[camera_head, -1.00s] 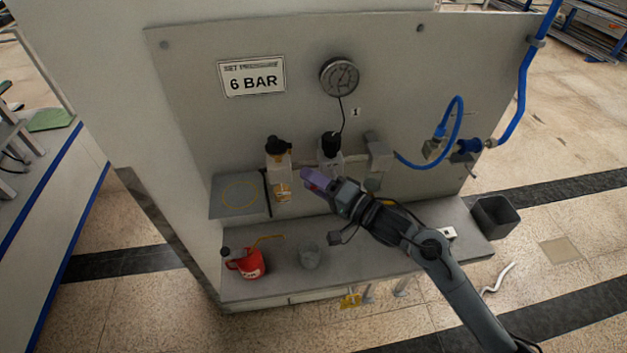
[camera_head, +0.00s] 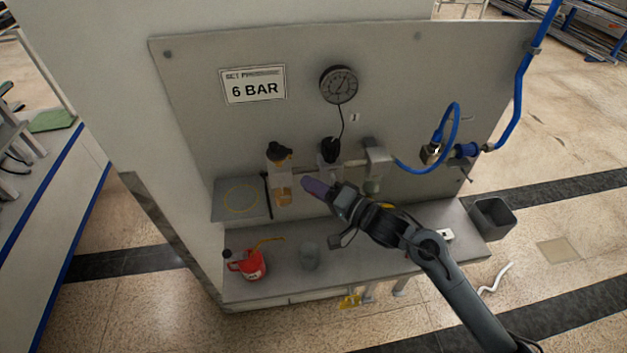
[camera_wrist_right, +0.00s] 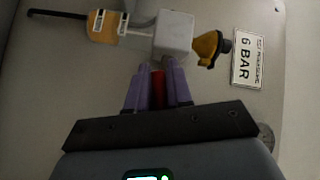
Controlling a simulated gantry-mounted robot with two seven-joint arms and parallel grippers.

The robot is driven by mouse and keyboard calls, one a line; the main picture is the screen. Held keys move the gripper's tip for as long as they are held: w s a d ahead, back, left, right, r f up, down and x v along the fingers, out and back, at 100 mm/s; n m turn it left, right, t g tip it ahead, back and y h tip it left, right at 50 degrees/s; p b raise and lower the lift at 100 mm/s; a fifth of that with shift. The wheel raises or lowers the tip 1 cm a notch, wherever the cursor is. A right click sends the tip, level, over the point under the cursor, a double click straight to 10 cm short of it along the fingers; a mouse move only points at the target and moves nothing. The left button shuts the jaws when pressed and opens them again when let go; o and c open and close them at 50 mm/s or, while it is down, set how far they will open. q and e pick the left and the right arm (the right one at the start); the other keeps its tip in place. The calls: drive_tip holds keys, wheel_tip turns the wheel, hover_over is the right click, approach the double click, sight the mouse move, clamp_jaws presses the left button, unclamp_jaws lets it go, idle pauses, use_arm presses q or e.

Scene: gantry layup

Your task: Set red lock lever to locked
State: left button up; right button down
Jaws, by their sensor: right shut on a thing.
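My right gripper (camera_head: 306,183) reaches from the right to the panel, its purple fingers just right of the filter unit's amber bowl (camera_head: 283,197). In the right wrist view, the right gripper (camera_wrist_right: 157,66) is shut on a red piece, which I take for the red lock lever (camera_wrist_right: 157,88). Only a narrow strip of it shows between the fingers, so its locked or unlocked position cannot be told. Just beyond the fingertips is a grey block (camera_wrist_right: 174,34) with a yellow and black knob (camera_wrist_right: 209,48). My left gripper is not in view.
A gauge (camera_head: 339,84) and a "6 BAR" sign (camera_head: 253,84) are on the panel. A blue hose (camera_head: 456,112) loops at the right, above a dark bin (camera_head: 493,217).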

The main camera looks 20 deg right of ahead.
drive_tip(key=shift+s+d+f+n+g+h+p, duration=0.15)
drive_tip(key=shift+d+f+n+g+h+p, duration=1)
drive_tip(key=shift+p, duration=2.1)
drive_tip(key=shift+s+d+f+n+g+h+p, duration=0.25)
drive_tip(key=shift+n+g+h+p, duration=0.4)
drive_tip(key=shift+n+h+p, duration=1.85)
drive_tip(key=shift+s+d+f+n+g+h+p, duration=0.1)
drive_tip(key=shift+d+f+n+g+h+p, duration=0.6)
drive_tip(key=shift+p, duration=3.25)
drive_tip(key=shift+d+r+m+h, duration=0.1)
drive_tip(key=shift+r+m+h, duration=0.15)
drive_tip(key=shift+m+h, duration=0.15)
drive_tip(key=c, duration=1.1)
unclamp_jaws()
drive_tip(key=shift+w, duration=0.1)
